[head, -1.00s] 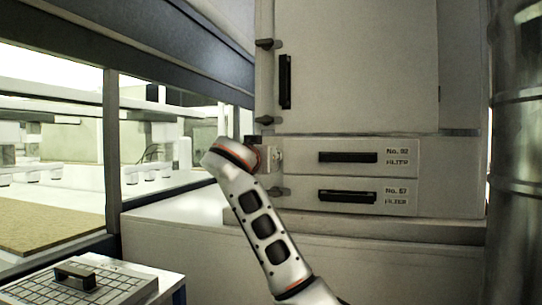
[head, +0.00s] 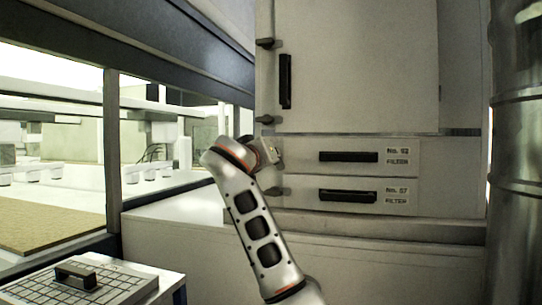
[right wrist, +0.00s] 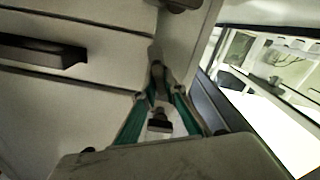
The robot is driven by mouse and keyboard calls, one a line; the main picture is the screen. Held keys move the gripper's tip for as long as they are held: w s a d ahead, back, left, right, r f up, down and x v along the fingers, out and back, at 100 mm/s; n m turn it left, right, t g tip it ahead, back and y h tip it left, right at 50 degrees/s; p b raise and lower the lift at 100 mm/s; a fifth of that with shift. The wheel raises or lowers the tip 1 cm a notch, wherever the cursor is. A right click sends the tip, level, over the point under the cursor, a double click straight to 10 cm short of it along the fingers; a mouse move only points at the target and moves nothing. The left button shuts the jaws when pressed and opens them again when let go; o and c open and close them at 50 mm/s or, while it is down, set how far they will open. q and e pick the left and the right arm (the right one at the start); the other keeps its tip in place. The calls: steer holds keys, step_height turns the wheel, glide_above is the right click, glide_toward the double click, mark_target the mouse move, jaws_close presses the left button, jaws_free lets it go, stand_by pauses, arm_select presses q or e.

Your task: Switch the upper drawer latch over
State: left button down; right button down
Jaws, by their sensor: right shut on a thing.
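The upper drawer (head: 309,157), labelled No. 92 FILTER, is closed in the head view. My right gripper (head: 273,152) is at its left end and hides its latch there. In the right wrist view, the dark upper drawer latch (right wrist: 157,72) shows at the tips of the green-sided fingers of my right gripper (right wrist: 157,92), which are shut on it. The latch's exact angle is hard to tell. My left gripper is out of view.
The lower drawer (head: 309,190), No. 57, has its own latch (head: 278,191) below my gripper. Door latches (head: 265,43) sit on the cabinet edge above. A glazed tunnel is left, a ribbed pipe (head: 515,150) right, and a gridded box (head: 85,282) lower left.

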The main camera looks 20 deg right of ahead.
steer(key=n, duration=1.2)
steer(key=shift+a+f+n, duration=0.15)
steer(key=shift+f+n, duration=0.1)
steer(key=shift+n, duration=0.15)
stand_by(0.3)
steer(key=c, duration=2.1)
jaws_free()
steer(key=shift+w, duration=0.1)
